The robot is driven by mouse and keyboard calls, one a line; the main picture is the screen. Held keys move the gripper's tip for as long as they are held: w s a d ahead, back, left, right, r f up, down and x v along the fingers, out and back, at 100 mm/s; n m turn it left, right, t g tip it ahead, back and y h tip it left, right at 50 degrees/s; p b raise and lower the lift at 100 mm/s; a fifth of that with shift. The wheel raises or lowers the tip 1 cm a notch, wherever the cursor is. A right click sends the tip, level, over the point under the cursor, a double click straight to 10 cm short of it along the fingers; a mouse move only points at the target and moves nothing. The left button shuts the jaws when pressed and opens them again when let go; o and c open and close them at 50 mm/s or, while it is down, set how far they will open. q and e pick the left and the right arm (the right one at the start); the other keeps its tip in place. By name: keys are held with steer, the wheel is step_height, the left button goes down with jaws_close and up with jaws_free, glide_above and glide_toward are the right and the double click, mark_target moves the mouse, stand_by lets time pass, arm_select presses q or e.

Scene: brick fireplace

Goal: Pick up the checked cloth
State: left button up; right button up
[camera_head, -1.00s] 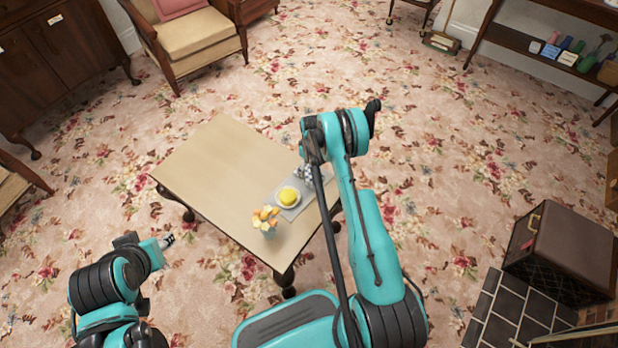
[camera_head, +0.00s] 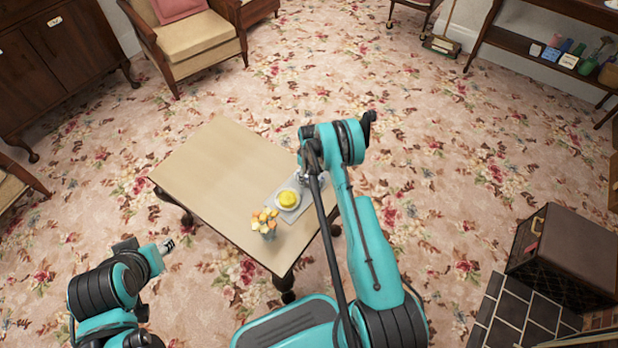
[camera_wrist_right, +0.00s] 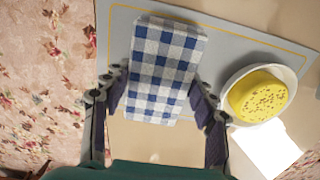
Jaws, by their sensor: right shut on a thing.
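The blue-and-white checked cloth (camera_wrist_right: 163,70) is folded into a thick oblong in the right wrist view. It lies over the grey mat (camera_wrist_right: 235,45), which has a thin yellow line along its border. My right gripper (camera_wrist_right: 162,98) has one finger against each long side of the cloth and is shut on it. I cannot tell whether the cloth touches the mat. In the head view my right arm mostly hides the cloth and gripper. My left gripper (camera_head: 169,245) is off the table's left front side, away from the cloth; its fingers are too small to judge.
A white plate with a yellow speckled round (camera_wrist_right: 258,97) sits close right of the gripper. The table's left half is clear. An armchair (camera_head: 200,40) stands behind.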

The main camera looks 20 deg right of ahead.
mark_target(309, 176)
steer(key=shift+r, duration=0.1)
step_height(309, 176, up, 5)
steer(key=p, duration=0.2)
steer(key=shift+p, duration=0.3)
steer(key=s+r+p, duration=0.3)
steer(key=s+r, duration=0.2)
steer(key=s, duration=0.6)
steer(key=shift+s+r, duration=0.35)
steer(key=shift+r, duration=0.05)
